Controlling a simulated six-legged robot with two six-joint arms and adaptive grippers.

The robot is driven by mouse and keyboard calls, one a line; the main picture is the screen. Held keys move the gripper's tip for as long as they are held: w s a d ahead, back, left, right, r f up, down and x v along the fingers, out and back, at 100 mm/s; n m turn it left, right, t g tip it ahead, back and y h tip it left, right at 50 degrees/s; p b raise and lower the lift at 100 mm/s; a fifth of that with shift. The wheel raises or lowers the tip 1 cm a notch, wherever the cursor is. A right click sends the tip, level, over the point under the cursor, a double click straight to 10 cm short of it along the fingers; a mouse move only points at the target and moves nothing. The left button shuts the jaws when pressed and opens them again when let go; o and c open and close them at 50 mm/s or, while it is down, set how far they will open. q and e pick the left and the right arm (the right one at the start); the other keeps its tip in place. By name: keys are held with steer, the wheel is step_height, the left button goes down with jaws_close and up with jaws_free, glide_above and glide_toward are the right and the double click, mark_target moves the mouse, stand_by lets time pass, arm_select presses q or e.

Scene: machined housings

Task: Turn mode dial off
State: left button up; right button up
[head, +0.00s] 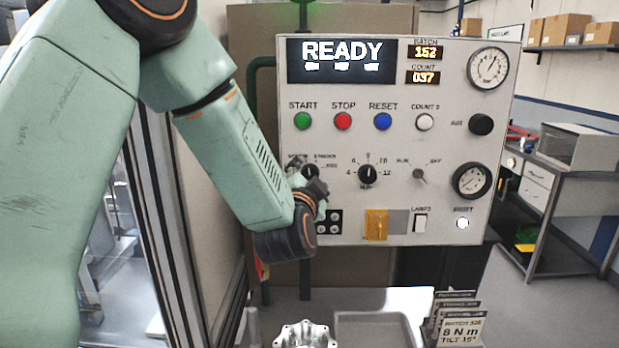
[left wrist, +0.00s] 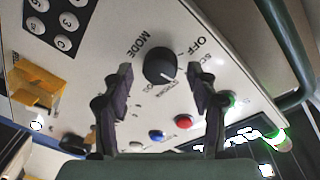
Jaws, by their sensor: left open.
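The mode dial (left wrist: 160,66) is a round black knob on the light control panel, with the words MODE and OFF printed beside it. Its white mark points to the lower right in the left wrist view, away from the OFF label (left wrist: 201,46). My left gripper (left wrist: 160,90) is open, with one finger on each side of the dial and gaps showing between fingers and knob. In the head view my left gripper (head: 314,191) is at the panel's left side, partly hiding the dial (head: 310,171). My right gripper is in neither view.
The control panel (head: 440,110) carries start, stop and reset buttons, a numbered knob (head: 368,175), a small key switch (head: 419,176) and gauges. A yellow cover (head: 376,224) and a keypad (head: 328,222) sit below. A machined housing (head: 305,335) and grey tray (head: 374,330) are below the panel.

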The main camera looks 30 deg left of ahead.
arm_select(q)
steer(key=shift+s+d+r, duration=0.15)
steer(key=shift+c, duration=1.1)
steer(key=shift+w+a+f, duration=0.2)
steer(key=shift+a, duration=0.2)
steer(key=c, duration=0.4)
steer(key=shift+d, duration=0.1)
steer(key=c, duration=0.6)
steer(key=shift+o, duration=0.2)
steer(key=n+b, duration=0.2)
steer(key=n, duration=0.1)
steer(key=n+b, duration=0.1)
steer(key=n, duration=0.2)
steer(key=shift+f+t+y+b, duration=0.1)
steer(key=shift+t+y+b, duration=0.2)
steer(key=shift+b, duration=0.1)
steer(key=n+b, duration=0.2)
steer(key=n, duration=0.2)
steer(key=shift+y+b, duration=0.3)
steer(key=shift+y, duration=0.1)
steer(key=shift+n+b, duration=0.45)
steer(key=shift+n, duration=0.55)
steer(key=shift+r, duration=0.2)
